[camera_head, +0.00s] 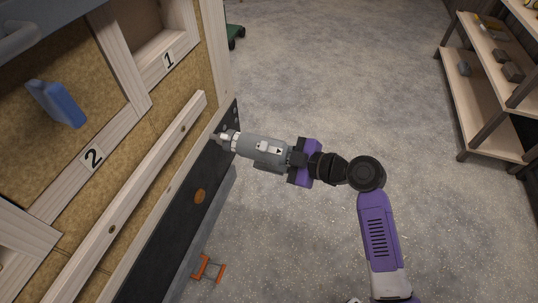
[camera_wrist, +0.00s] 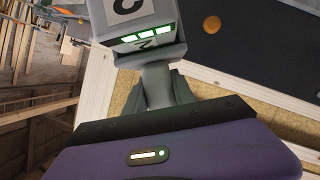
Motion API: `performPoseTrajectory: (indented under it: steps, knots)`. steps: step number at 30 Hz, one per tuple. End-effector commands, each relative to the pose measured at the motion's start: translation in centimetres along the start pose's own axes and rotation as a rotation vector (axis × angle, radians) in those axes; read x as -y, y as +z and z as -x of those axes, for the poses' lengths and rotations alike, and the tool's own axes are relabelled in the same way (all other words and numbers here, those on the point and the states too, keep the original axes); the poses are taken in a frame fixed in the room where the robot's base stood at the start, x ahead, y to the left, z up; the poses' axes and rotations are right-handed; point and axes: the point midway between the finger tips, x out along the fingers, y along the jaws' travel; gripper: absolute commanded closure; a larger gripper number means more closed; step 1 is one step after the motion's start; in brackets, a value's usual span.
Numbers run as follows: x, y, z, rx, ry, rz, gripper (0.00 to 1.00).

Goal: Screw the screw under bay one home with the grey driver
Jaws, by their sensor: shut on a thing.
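My gripper (camera_head: 292,156) is shut on the grey driver (camera_head: 262,150), which it holds level with its bit pointing left. The bit end is close to the long wooden rail and dark panel on the wall; I cannot tell whether it touches anything. In the wrist view the driver (camera_wrist: 140,25) has green lights, and my gripper (camera_wrist: 160,85) grips its narrow neck. Bay one (camera_head: 163,42) carries a "1" label. A small dark spot on the rail (camera_head: 150,172) below bay one may be the screw; it is too small to be sure.
Bay two, labelled "2" (camera_head: 93,157), holds a blue object (camera_head: 57,103). An orange round piece (camera_head: 199,196) is on the dark panel (camera_head: 178,222). An orange frame-like object (camera_head: 208,268) is low beside the wall. Shelves (camera_head: 480,95) stand at right; the floor between is clear.

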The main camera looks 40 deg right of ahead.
Motion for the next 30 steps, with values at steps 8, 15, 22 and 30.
performPoseTrajectory:
  steps: [8, 15, 22, 30]
  knots:
    - [-0.1, -0.6, -0.9, -0.006, 0.002, 0.003, 1.0]
    - [-0.1, -1.5, -3.1, -0.005, 0.003, 0.003, 1.0]
    - [-0.2, -2.1, -4.6, -0.005, 0.003, 0.002, 1.0]
    - [-0.2, -2.4, -5.2, -0.005, 0.004, 0.002, 1.0]
